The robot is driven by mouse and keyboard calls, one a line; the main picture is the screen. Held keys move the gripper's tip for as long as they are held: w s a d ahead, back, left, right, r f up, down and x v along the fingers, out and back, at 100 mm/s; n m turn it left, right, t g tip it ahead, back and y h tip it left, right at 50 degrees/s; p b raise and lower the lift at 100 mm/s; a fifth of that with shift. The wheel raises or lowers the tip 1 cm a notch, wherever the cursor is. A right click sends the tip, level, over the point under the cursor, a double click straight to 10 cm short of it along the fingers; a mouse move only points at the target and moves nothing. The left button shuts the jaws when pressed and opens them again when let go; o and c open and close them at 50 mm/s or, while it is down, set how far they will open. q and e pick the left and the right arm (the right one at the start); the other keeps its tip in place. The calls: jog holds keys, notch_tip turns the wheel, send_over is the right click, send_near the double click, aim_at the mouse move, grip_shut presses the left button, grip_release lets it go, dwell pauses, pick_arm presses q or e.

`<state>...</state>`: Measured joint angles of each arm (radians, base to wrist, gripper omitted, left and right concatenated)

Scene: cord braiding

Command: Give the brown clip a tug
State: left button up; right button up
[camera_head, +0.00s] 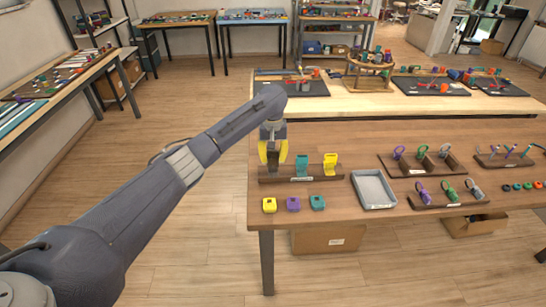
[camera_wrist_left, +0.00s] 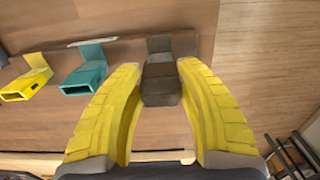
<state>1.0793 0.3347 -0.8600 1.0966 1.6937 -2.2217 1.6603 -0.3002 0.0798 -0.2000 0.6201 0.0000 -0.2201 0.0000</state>
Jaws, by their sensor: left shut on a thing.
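The brown clip (camera_wrist_left: 160,82) stands on the wooden rack (camera_head: 268,179), at the rack's left end in the head view. My left gripper (camera_head: 273,158) reaches down over that end. In the left wrist view my gripper's yellow fingers (camera_wrist_left: 160,72) are closed on the clip's two sides. In the head view the fingers mostly hide the clip. A teal clip (camera_head: 302,166) and a yellow clip (camera_head: 331,164) stand on the same rack to the right; the teal one (camera_wrist_left: 84,78) and the yellow one (camera_wrist_left: 27,84) also show in the left wrist view. My right gripper is not in view.
In front of the rack lie a yellow block (camera_head: 269,205), a purple block (camera_head: 293,204) and a teal block (camera_head: 317,202). A grey tray (camera_head: 374,190) sits to the right. Racks with colored rings (camera_head: 420,172) stand further right. Bare tabletop lies behind the rack.

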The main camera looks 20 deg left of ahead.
pick_arm(q)
jog(key=shift+r, duration=0.1)
dwell(0.4)
jog(key=shift+a, duration=0.1)
dwell(0.3)
jog(key=o, duration=1.6)
jog(key=shift+r, duration=2.85)
jog(key=shift+w, duration=0.1)
